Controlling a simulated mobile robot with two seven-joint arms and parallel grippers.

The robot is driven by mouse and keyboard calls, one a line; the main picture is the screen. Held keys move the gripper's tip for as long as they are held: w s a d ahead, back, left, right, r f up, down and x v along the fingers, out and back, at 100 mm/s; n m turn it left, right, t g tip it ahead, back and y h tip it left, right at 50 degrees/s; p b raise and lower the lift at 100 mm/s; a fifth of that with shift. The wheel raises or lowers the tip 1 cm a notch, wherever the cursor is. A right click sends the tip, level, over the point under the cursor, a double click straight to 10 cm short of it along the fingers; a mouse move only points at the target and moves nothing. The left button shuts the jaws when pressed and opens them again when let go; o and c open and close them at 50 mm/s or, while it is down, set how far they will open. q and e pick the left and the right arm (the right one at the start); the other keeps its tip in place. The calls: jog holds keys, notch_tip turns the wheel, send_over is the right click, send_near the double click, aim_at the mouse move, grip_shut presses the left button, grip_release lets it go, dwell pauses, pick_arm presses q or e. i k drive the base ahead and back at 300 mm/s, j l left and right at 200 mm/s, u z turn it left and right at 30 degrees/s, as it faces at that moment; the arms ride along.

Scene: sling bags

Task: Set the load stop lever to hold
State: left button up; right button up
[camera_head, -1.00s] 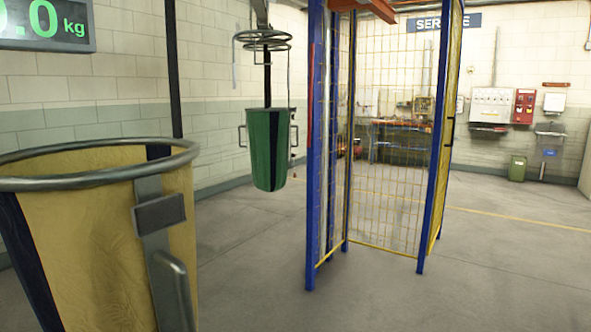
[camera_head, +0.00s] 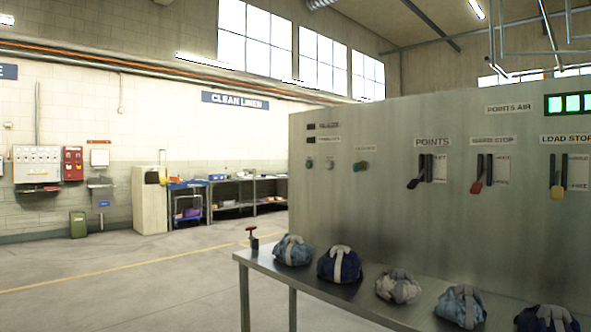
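The load stop lever (camera_head: 557,191) is at the right of a large grey panel (camera_head: 400,235), under a LOAD STOP label (camera_head: 566,139). It has a dark handle with a yellow end, and the yellow end points down. A small plate beside it carries two words too small to read surely. To its left are a red-tipped lever (camera_head: 477,186) under a label that is hard to read, and a black lever (camera_head: 414,182) under a POINTS label. Neither of my grippers shows in the head view.
A green display (camera_head: 568,104) tops the panel. Open floor (camera_head: 130,290) lies to the left.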

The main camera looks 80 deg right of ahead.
aim_at(557, 192)
jog(key=z, duration=4)
jog(key=i+j+z, duration=0.1)
jog(key=j+z, duration=0.25)
jog(key=j, duration=0.15)
jog(key=j+z, duration=0.35)
jog(key=j, duration=0.15)
jog(key=j+z, duration=0.35)
jog(key=j, duration=0.15)
